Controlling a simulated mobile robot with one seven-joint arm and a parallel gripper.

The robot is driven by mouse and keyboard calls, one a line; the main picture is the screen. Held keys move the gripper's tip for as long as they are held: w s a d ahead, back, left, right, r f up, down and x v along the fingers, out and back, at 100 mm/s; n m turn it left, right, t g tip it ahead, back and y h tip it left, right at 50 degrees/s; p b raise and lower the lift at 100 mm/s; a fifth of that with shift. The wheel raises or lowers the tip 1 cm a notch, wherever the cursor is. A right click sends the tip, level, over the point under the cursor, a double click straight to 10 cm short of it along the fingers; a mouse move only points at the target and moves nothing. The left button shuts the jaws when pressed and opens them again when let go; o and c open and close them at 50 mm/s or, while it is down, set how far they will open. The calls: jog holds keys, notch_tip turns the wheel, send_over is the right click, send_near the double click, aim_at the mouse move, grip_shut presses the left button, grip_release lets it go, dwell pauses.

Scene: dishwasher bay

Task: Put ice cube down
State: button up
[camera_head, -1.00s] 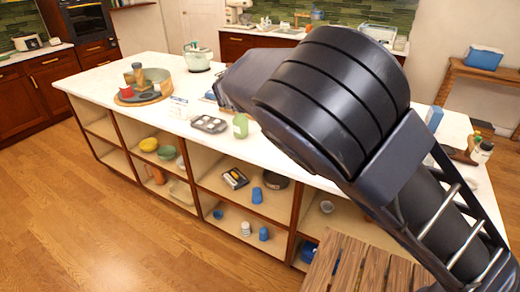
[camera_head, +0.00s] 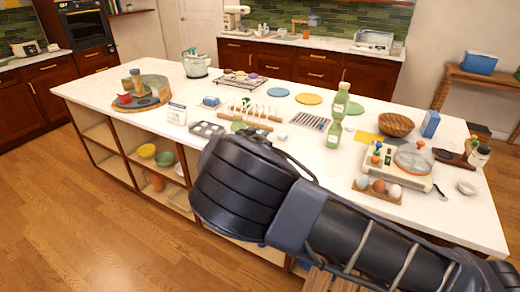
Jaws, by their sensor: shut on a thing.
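No ice cube can be made out for sure. A small white piece (camera_head: 281,136) lies on the island top just past my arm; I cannot tell whether it is ice. A grey tray with hollows (camera_head: 207,128) sits near the island's front edge, left of my arm. My gripper is not visible; my own dark arm covers the front middle of the picture and hides whatever lies behind it. The white island top (camera_head: 290,98) spreads out behind the arm.
A dish rack (camera_head: 250,115), a slotted grill (camera_head: 310,121), green bottles (camera_head: 334,133), a wooden bowl (camera_head: 396,125), eggs in a holder (camera_head: 378,187) and a cooker (camera_head: 405,165) crowd the island. A wooden tray (camera_head: 145,90) stands left. Some bare top shows left of the rack.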

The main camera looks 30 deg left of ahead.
jog(key=shift+f, duration=3.9)
jog(key=shift+f, duration=0.2)
jog(key=o, duration=0.9)
jog(key=shift+o, duration=0.2)
jog(key=s+r, duration=0.2)
jog(key=s, duration=0.8)
jog(key=shift+s+r, duration=0.25)
jog(key=shift+d, duration=0.1)
